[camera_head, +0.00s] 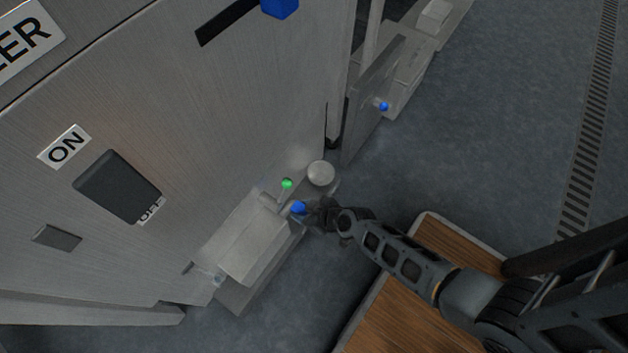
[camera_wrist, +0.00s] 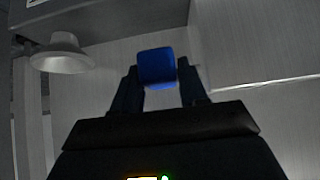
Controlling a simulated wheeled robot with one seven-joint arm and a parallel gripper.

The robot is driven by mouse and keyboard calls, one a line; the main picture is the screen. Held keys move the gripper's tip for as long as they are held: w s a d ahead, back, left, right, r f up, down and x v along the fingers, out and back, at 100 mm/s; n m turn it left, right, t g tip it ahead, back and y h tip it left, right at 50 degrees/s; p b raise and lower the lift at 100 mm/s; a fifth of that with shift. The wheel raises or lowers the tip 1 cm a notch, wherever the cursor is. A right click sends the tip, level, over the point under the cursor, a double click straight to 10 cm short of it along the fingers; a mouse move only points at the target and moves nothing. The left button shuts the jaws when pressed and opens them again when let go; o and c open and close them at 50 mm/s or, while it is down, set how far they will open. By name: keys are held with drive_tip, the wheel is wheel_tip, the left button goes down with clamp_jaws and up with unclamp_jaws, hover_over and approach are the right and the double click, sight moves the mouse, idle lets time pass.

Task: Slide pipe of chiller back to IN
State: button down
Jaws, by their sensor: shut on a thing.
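The chiller (camera_head: 230,110) is a large brushed-metal cabinet that fills the left of the head view. A blue knob (camera_head: 298,208) sits low on its side, at the end of a pale metal box. The knob also shows in the wrist view (camera_wrist: 157,68), between my two fingers. My gripper (camera_head: 311,210) is shut on this blue knob; in the wrist view my gripper (camera_wrist: 160,85) has a finger on each side of it. The pipe itself and any IN mark cannot be made out.
A green-tipped lever (camera_head: 287,184) and a round pale knob (camera_head: 320,173) stand close to my gripper. A second blue knob (camera_head: 383,106) is on a panel farther back. A wooden-topped surface (camera_head: 400,310) lies under my arm. Grey floor is open at right.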

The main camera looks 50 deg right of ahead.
drive_tip(key=shift+a, duration=0.45)
drive_tip(key=c, duration=0.7)
unclamp_jaws()
drive_tip(key=shift+p+v, duration=1.45)
drive_tip(key=shift+v, duration=2.45)
